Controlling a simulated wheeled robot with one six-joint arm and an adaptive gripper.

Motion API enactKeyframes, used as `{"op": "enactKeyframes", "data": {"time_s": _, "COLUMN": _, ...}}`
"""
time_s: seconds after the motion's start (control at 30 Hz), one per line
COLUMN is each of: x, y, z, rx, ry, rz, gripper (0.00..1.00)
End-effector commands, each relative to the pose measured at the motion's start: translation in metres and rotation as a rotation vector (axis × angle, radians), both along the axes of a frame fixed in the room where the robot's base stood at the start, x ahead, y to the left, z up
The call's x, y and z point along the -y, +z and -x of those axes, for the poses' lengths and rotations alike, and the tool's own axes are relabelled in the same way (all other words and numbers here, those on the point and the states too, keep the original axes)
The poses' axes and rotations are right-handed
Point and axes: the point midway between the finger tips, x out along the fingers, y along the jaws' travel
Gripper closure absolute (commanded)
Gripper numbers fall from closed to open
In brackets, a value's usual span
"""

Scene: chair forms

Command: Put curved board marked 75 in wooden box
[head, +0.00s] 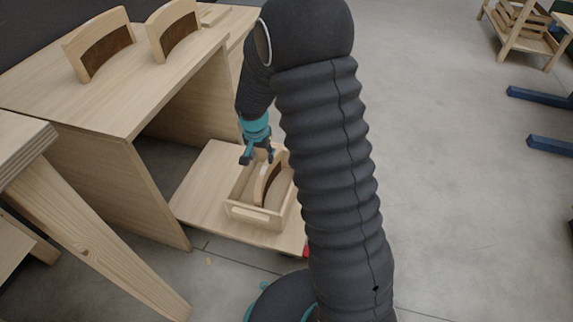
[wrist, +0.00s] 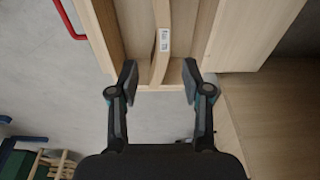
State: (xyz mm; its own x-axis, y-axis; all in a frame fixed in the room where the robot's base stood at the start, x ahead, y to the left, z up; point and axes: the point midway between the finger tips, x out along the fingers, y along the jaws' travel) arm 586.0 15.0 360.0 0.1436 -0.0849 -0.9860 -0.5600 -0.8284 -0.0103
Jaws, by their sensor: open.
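The curved board (head: 265,184) stands on edge inside the wooden box (head: 253,214) in the head view. In the wrist view the board (wrist: 161,50) shows its light edge with a small white label, too small to read. The box (wrist: 206,30) is around it there. My gripper (wrist: 160,80) is open and empty, with its fingers apart on either side of the board's near end. In the head view my gripper (head: 257,157) is just above the box's back left part. Part of the box is hidden behind my arm.
The box stands on a low wooden board (head: 203,192) beside a wooden table (head: 90,90). Two more curved boards (head: 98,45) (head: 174,30) stand on the tabletop. A wooden trestle leg (head: 90,235) is at the left. Open floor lies to the right.

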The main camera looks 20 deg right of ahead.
Motion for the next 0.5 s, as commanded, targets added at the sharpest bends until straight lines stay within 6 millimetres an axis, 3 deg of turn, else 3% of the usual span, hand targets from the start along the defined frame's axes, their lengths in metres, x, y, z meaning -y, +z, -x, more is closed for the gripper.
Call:
{"op": "enactKeyframes", "data": {"time_s": 0.03, "x": 0.002, "y": 0.022, "z": 0.005, "rx": 0.020, "ry": 0.017, "rz": 0.001, "gripper": 0.52}}
{"op": "enactKeyframes", "data": {"time_s": 0.2, "x": 0.007, "y": 0.085, "z": 0.033, "rx": 0.061, "ry": 0.093, "rz": 0.008, "gripper": 0.52}}
{"op": "enactKeyframes", "data": {"time_s": 0.5, "x": 0.014, "y": 0.174, "z": 0.101, "rx": 0.136, "ry": 0.236, "rz": 0.025, "gripper": 0.52}}
